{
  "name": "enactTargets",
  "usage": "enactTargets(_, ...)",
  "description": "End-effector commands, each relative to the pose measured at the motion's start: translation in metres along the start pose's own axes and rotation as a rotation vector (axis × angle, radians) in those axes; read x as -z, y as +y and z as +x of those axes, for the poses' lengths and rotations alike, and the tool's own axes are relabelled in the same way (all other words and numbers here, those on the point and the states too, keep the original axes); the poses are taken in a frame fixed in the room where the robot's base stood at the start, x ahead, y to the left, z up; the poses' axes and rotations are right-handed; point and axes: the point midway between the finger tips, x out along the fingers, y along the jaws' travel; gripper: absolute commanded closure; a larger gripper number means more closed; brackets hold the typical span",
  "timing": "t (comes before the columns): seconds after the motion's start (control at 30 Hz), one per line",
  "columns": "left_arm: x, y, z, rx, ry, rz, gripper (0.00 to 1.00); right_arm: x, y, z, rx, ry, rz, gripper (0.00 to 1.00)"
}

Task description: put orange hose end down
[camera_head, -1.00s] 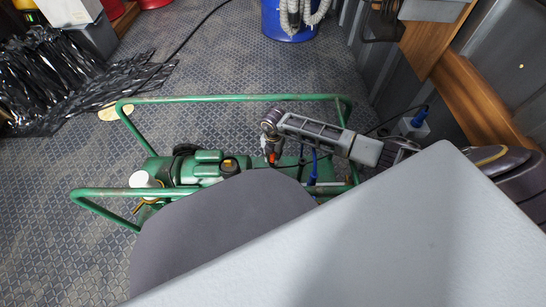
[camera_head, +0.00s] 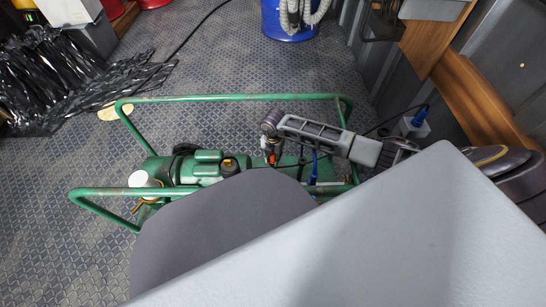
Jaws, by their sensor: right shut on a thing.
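My right gripper (camera_head: 271,148) reaches in from the right, low over the green machine (camera_head: 207,166) with its tube frame. It points down and is shut on a small orange piece, the orange hose end (camera_head: 271,158), just above or at the machine's top; I cannot tell whether they touch. The rest of the hose is hidden behind a grey rounded shape in front. My left gripper is not in view.
The green frame rail (camera_head: 230,98) runs behind my right gripper. A blue drum (camera_head: 288,22) with pale hoses stands at the back. Black plastic sheeting (camera_head: 60,85) lies at the left. Patterned floor (camera_head: 215,60) is clear between them.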

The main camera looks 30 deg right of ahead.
Motion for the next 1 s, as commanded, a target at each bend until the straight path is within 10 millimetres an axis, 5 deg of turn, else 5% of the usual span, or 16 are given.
enactTargets(0.2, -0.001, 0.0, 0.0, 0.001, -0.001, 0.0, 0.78, 0.0, 0.0, 0.0, -0.001, 0.0, 0.0, 0.53)
enactTargets(0.67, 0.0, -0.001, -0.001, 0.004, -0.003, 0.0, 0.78, 0.0, 0.0, -0.005, -0.001, 0.0, 0.0, 0.53)
enactTargets(1.0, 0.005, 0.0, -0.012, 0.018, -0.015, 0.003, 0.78, 0.0, 0.001, -0.037, -0.002, -0.001, 0.0, 0.53)
